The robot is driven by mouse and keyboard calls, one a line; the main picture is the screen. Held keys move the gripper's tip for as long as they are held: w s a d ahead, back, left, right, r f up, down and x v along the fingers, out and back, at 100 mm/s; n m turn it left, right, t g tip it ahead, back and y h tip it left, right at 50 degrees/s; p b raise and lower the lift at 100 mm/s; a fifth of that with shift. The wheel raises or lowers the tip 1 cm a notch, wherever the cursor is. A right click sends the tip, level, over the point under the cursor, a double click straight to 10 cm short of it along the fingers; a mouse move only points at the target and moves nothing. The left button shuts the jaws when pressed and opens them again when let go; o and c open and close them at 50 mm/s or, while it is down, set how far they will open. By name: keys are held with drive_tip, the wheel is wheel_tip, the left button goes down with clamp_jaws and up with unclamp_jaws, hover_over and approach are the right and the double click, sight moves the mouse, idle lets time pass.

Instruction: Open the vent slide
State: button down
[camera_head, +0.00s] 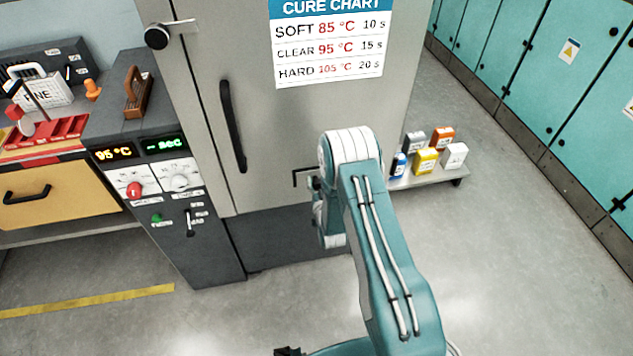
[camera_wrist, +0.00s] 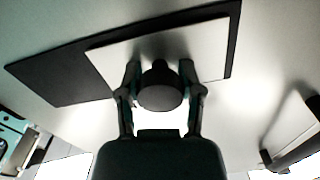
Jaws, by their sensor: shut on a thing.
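The vent slide is a pale plate (camera_wrist: 108,62) on a dark backing panel (camera_wrist: 50,82), set in the grey oven door; the wrist view shows it. A dark round knob (camera_wrist: 160,95) stands out from the plate. My gripper (camera_wrist: 160,72) has a finger on each side of the knob and is shut on it. In the head view the dark edge of the vent (camera_head: 297,179) shows left of my wrist. My arm hides the rest of the vent, and my gripper (camera_head: 313,184) is mostly hidden there too.
A black vertical door handle (camera_head: 232,126) is left of the vent. The control panel (camera_head: 160,175) reads 95 °C, with a red and a white dial. A low shelf (camera_head: 425,182) with small bottles and boxes stands right of the oven. Teal lockers (camera_head: 535,70) line the right side.

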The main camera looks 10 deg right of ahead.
drive_tip(key=d, duration=1)
drive_tip(key=shift+d, duration=0.2)
drive_tip(key=shift+w+r, duration=0.1)
drive_tip(key=shift+c, duration=1.8)
unclamp_jaws()
drive_tip(key=shift+o, duration=0.5)
drive_tip(key=shift+d, duration=0.2)
